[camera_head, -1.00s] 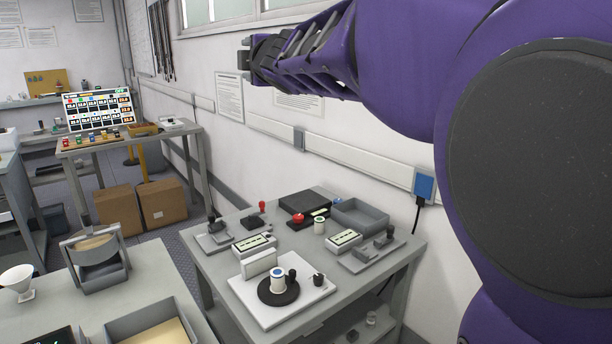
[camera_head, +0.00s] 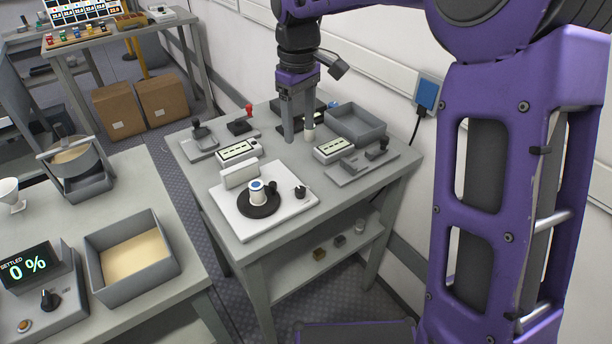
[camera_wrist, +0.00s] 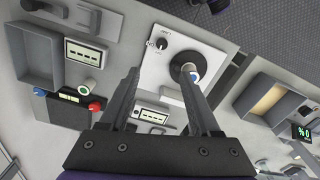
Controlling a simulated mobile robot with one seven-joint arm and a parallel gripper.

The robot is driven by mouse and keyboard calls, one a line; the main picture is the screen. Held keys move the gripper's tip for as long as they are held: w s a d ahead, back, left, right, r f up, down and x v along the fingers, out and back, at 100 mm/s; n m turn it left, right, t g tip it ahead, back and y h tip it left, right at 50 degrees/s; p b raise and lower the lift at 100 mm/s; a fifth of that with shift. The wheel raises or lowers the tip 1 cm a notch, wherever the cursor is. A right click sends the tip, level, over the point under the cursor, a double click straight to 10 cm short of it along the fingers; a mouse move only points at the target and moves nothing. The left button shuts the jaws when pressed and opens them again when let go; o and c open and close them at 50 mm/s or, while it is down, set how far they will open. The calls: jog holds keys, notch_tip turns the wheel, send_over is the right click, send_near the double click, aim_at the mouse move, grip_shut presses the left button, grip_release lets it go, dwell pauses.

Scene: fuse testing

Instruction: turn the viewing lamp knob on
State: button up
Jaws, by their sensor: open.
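A small black knob (camera_head: 300,192) stands on the right part of a white board (camera_head: 234,208) on the middle table. It also shows in the wrist view (camera_wrist: 161,43), beside small lettering I cannot read. The same board carries a round black disc (camera_head: 249,210) with a white, blue-topped cylinder (camera_head: 257,190). My gripper (camera_head: 299,138) points down over the back of the table, behind the board and apart from the knob. Its two fingers are open and empty; they frame the lower part of the wrist view (camera_wrist: 160,80). The knob is not hidden.
Label boxes (camera_head: 238,151) (camera_head: 333,149) stand behind the board. A grey bin (camera_head: 357,122) is at the back right, with a grey fixture (camera_head: 362,165) in front of it. A red button (camera_wrist: 95,106) and a green-topped cylinder (camera_wrist: 90,87) are near my gripper. The wall lies behind.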

aim_at(300, 189)
notch_tip(300, 189, down, 18)
jog(key=b, duration=0.2)
jog(key=shift+s+r+b, duration=0.15)
jog(key=shift+r+b, duration=0.1)
jog(key=shift+b, duration=0.05)
grip_shut()
